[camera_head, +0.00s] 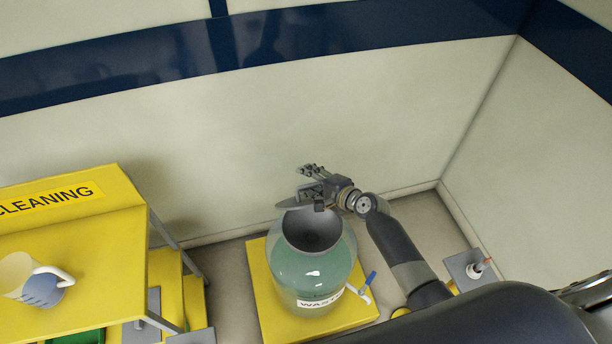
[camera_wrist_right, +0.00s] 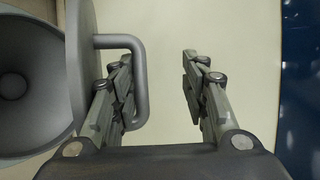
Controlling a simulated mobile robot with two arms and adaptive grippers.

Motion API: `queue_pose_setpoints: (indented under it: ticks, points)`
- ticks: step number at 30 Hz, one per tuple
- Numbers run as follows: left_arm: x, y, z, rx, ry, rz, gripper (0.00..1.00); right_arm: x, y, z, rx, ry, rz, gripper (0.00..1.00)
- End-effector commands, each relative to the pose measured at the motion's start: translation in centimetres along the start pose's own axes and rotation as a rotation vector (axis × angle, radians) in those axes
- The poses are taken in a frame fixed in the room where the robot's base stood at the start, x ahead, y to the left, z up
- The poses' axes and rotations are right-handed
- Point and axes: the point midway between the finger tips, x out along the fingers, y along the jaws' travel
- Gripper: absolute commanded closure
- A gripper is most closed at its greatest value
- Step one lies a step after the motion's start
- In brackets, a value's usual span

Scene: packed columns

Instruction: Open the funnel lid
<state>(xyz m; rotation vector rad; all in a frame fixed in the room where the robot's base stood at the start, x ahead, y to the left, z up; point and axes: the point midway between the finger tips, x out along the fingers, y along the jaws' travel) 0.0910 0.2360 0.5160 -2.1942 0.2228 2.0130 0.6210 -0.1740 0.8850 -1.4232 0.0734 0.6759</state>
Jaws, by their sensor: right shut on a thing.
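The green glass waste vessel (camera_head: 315,270) stands on a yellow base, with a dark grey funnel (camera_head: 313,232) in its top. The funnel's bowl (camera_wrist_right: 25,85) also shows at the left of the wrist view, uncovered. The grey funnel lid (camera_head: 288,204) is raised at the funnel's far edge; in the wrist view the lid (camera_wrist_right: 82,60) stands steeply tilted. My right gripper (camera_head: 309,183) is above the far rim. In the wrist view my right gripper (camera_wrist_right: 155,85) is shut on the lid handle (camera_wrist_right: 140,85); the left finger overlaps the handle, and a gap shows beside the right finger. My left gripper is out of view.
A yellow cleaning cart (camera_head: 105,235) with a jug (camera_head: 38,282) stands on the left. A blue-handled tap (camera_head: 366,284) sticks out at the vessel's right. A grey plate with a fitting (camera_head: 475,268) lies farther right. The pale wall (camera_head: 250,140) rises behind.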

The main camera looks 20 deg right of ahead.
Motion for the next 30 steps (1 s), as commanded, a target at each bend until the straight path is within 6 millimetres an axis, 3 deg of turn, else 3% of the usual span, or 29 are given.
queue_pose_setpoints:
  ticks: [1, 6, 25, 30]
  points:
    - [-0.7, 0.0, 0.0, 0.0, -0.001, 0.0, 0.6, -0.7, -2.1, -0.5, 0.0, 0.01, -0.03, 0.69]
    - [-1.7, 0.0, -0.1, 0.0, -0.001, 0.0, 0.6, -1.7, -2.9, -0.7, -0.001, 0.013, -0.034, 0.69]
    - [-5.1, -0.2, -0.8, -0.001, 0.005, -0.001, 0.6, -5.6, -4.7, -0.8, -0.004, 0.011, -0.026, 0.69]
    - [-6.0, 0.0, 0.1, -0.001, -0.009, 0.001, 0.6, -6.6, -4.9, -0.7, -0.003, 0.008, -0.021, 0.69]
